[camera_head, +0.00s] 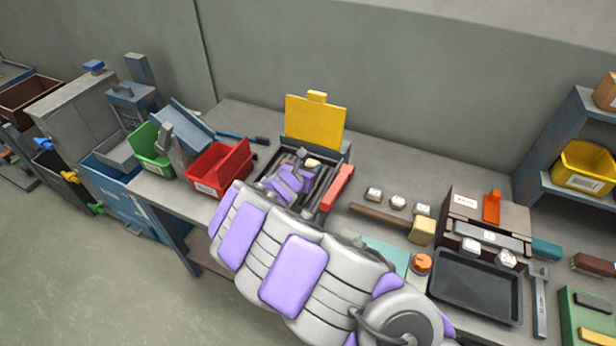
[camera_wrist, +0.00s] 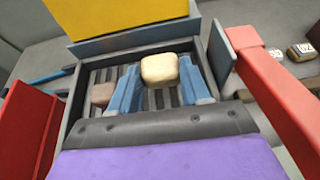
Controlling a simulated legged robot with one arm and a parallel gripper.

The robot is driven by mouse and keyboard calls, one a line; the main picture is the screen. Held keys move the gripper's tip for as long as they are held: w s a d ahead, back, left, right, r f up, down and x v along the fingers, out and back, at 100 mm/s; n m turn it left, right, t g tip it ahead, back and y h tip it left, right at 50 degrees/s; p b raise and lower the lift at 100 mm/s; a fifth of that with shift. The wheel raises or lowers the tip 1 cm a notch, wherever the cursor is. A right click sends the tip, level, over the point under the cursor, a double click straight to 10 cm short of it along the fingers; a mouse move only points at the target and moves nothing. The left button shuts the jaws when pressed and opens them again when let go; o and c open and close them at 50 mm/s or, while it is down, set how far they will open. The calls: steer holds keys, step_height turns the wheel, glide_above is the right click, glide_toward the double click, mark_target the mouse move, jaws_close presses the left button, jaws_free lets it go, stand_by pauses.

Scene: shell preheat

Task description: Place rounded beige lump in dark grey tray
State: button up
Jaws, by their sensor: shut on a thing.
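The rounded beige lump (camera_wrist: 159,70) sits between the two blue fingers of my gripper (camera_wrist: 161,80) in the wrist view. The fingers are closed on its sides. In the head view the lump (camera_head: 313,163) shows as a small pale spot by my gripper (camera_head: 300,174), inside or just above the ribbed box with the raised yellow lid (camera_head: 315,122). I cannot tell whether the lump touches the box floor. The dark grey tray (camera_head: 475,287) lies at the right front of the bench, apart from my gripper, and looks empty.
A brownish lump (camera_wrist: 102,94) lies in the ribbed box. A red bin (camera_head: 219,168) stands left of the box and a red bar (camera_head: 337,187) right of it. Small white-topped blocks (camera_head: 398,202), a yellow block (camera_head: 422,230) and an orange-topped knob (camera_head: 421,263) lie towards the tray.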

steer(key=f, duration=0.3)
steer(key=shift+a+f+b, duration=0.2)
steer(key=shift+a+b, duration=0.05)
steer(key=shift+b, duration=0.05)
steer(key=shift+a, duration=0.1)
steer(key=shift+d+f, duration=0.2)
steer(key=shift+f, duration=0.1)
steer(key=o, duration=0.8)
steer(key=shift+o, duration=1.2)
steer(key=shift+a, duration=0.1)
steer(key=shift+s+b, duration=0.1)
steer(key=shift+b, duration=0.2)
